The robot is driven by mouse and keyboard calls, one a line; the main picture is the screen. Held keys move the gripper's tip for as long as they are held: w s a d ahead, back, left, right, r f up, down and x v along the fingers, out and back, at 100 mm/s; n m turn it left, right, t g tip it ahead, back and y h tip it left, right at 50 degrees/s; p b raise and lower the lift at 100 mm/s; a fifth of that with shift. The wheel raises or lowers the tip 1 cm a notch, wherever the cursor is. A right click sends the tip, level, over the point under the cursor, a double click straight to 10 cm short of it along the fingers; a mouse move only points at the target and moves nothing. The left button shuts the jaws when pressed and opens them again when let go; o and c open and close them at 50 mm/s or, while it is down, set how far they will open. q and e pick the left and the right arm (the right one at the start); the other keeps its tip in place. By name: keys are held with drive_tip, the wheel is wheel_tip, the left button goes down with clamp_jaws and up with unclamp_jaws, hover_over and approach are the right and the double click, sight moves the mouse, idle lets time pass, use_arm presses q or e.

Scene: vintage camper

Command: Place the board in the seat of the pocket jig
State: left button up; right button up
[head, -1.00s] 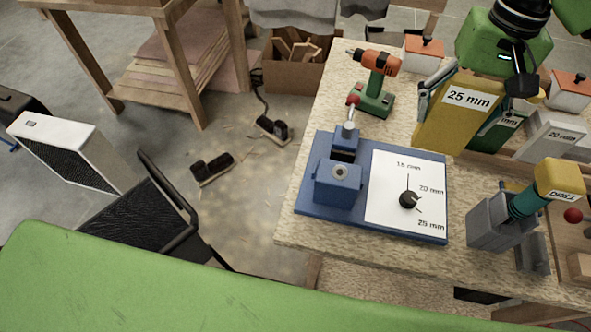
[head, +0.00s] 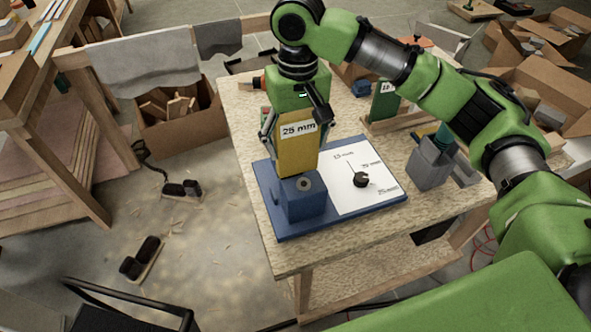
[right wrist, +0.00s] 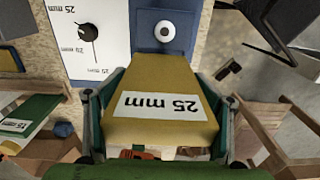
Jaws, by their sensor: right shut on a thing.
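The board (head: 296,157) is a yellow slab with a white "25 mm" label. My right gripper (head: 295,132) is shut on it, one finger on each side, and holds it upright. The pocket jig (head: 306,206) is a blue block on a blue base beside a white dial plate. In the head view the board's lower end is right at the jig block, behind its front face; I cannot tell whether it is inside the seat. In the right wrist view the board (right wrist: 160,82) points at the jig block (right wrist: 164,14). My left gripper is not in view.
The white dial plate (head: 345,201) has a black knob (head: 361,180) and marks including 25 mm. A grey holder (head: 430,164) stands to the right, and a green board (head: 384,104) stands behind. The table's (head: 300,262) front left edge is close to the jig.

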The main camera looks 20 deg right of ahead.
sight(296, 171)
drive_tip(key=f, duration=0.4)
drive_tip(key=shift+s+a+f+p, duration=0.1)
drive_tip(key=shift+a+f+p, duration=0.1)
drive_tip(key=shift+f+p, duration=0.45)
drive_tip(key=shift+f, duration=1.6)
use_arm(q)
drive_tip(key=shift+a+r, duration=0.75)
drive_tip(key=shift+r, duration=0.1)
use_arm(e)
drive_tip(key=shift+c, duration=0.2)
drive_tip(key=o, duration=1.4)
drive_tip(key=shift+f, duration=0.1)
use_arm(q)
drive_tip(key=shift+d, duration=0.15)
